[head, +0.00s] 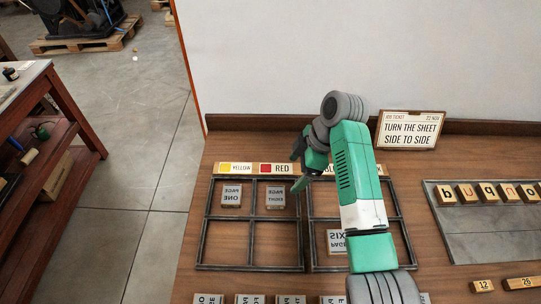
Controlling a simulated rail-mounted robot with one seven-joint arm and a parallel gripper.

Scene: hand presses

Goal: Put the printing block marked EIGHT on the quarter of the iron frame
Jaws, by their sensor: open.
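A pale block with mirrored lettering that looks like PAGE EIGHT (275,197) lies in the upper right quarter of the left iron frame (253,221). The lettering is small and hard to read. A block marked PAGE ONE (231,195) lies in the upper left quarter; both lower quarters are empty. My gripper (298,168) is open, just right of and above the EIGHT block in the picture, apart from it as far as I can tell. Nothing shows between its fingers, which are partly hidden by my wrist.
A right iron frame (402,222) holds a PAGE SIX block (336,240) at lower left; my arm covers part of it. Several blocks (208,299) line the front edge. Colour labels, a ticket sign (410,130) and a letter tray (475,246) stand around.

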